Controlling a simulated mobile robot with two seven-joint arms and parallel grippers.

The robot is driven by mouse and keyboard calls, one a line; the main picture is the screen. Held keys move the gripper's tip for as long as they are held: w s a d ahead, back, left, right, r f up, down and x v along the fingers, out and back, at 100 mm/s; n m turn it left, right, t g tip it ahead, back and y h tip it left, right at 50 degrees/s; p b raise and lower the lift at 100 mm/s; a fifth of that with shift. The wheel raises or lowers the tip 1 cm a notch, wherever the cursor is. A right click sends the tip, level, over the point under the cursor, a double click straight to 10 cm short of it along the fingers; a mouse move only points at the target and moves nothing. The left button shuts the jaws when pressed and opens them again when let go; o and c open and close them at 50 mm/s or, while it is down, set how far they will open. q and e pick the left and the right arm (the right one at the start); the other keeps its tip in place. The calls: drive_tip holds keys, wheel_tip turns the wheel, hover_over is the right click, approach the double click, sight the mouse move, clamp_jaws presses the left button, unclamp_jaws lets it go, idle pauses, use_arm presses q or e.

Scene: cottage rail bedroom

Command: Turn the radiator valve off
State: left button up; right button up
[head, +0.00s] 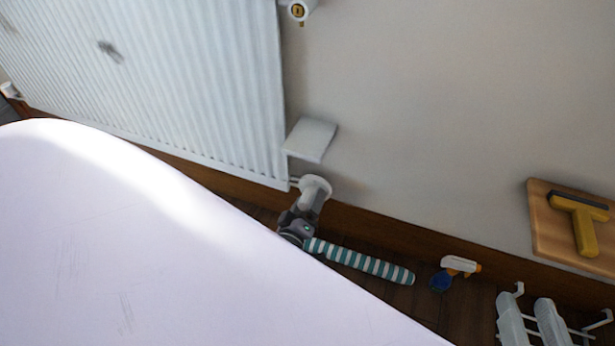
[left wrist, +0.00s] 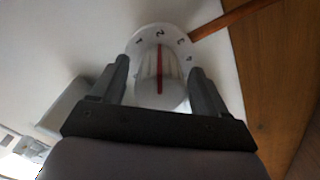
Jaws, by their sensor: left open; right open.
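The radiator valve has a white round knob (left wrist: 150,82) with numbers on its collar and a red line down its middle. In the head view the valve (head: 316,187) sits at the lower right corner of the white radiator (head: 190,75), low on the wall. My left gripper (left wrist: 160,68) is open in the left wrist view, one finger on each side of the knob. I cannot tell whether the fingers touch it. In the head view this gripper (head: 302,214) is small and dark, just below the valve. My right gripper is not in view.
A small white shelf-like piece (head: 310,139) juts out above the valve. A teal-and-white striped roll (head: 365,262) lies on the floor beside the gripper. A spray bottle (head: 455,271) and a white rack (head: 535,325) are further right. A large pale surface blocks the lower left.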

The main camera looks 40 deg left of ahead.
use_arm(q)
drive_tip(key=c, duration=1)
drive_tip(key=shift+c, duration=0.2)
drive_tip(key=shift+n, duration=0.3)
drive_tip(key=n, duration=0.5)
drive_tip(key=shift+n, duration=0.3)
drive_tip(key=n, duration=1.1)
drive_tip(key=shift+n, duration=0.3)
drive_tip(key=n, duration=0.5)
drive_tip(key=shift+n, duration=0.4)
